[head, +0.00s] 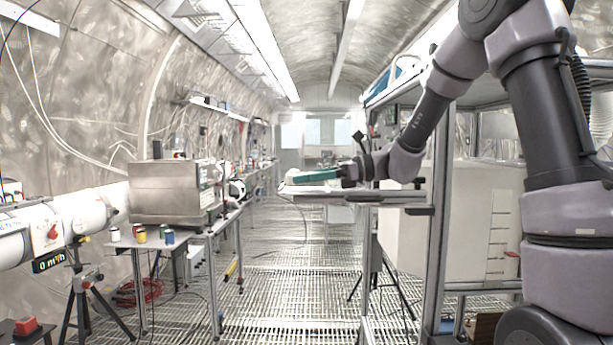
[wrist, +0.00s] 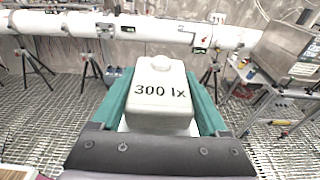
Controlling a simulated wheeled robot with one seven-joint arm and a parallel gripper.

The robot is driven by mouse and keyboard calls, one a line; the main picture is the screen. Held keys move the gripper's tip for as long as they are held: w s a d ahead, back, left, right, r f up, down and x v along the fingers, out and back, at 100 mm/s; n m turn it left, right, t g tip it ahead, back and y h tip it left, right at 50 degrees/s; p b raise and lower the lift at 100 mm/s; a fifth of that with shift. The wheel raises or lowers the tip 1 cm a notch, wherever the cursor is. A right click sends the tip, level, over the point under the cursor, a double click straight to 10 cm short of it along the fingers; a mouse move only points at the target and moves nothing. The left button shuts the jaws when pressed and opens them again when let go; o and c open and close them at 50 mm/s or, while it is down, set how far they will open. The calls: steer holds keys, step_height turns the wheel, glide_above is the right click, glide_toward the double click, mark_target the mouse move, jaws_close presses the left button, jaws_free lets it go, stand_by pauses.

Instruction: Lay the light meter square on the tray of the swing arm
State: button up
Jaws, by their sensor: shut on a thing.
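The light meter (wrist: 158,115) is a pale white box with a round knob at its far end and "300 lx" in dark print. My gripper (wrist: 160,82) has teal fingers along both its sides and is shut on it. In the head view my gripper (head: 310,176) points left, just above a pale flat tray (head: 318,191) that juts out from the right-hand frame. The meter is mostly hidden there behind the teal finger. Slim white areas show beside the meter's base in the wrist view. I cannot tell whether the meter touches the tray.
A metal rack post (head: 441,200) stands close beside my arm on the right. A steel box (head: 170,191) stands on a bench at left, with small coloured cans (head: 141,235) near it. White pipes (head: 60,222) run along the left wall. The grated aisle is open.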

mark_target(307, 173)
steer(key=shift+s+f, duration=0.1)
steer(key=shift+f, duration=0.55)
steer(key=shift+s+f, duration=0.1)
steer(key=shift+f, duration=0.25)
steer(key=o, duration=1.4)
step_height(307, 173, up, 11)
steer(key=s+d+f+n+t+h, duration=0.2)
steer(key=s+d+f+n+h, duration=0.1)
steer(key=s+d, duration=0.3)
steer(key=s+d+f+n+t+h, duration=0.2)
steer(key=s+d+n+h, duration=0.4)
steer(key=d, duration=0.4)
steer(key=s+d+f+n+t+h, duration=0.2)
steer(key=s+d+f+n+h, duration=0.2)
steer(key=s+d, duration=0.3)
steer(key=shift+s+d+f+n+h, duration=0.1)
steer(key=shift+d+f+n+h, duration=0.1)
steer(key=shift+d+n+h, duration=0.55)
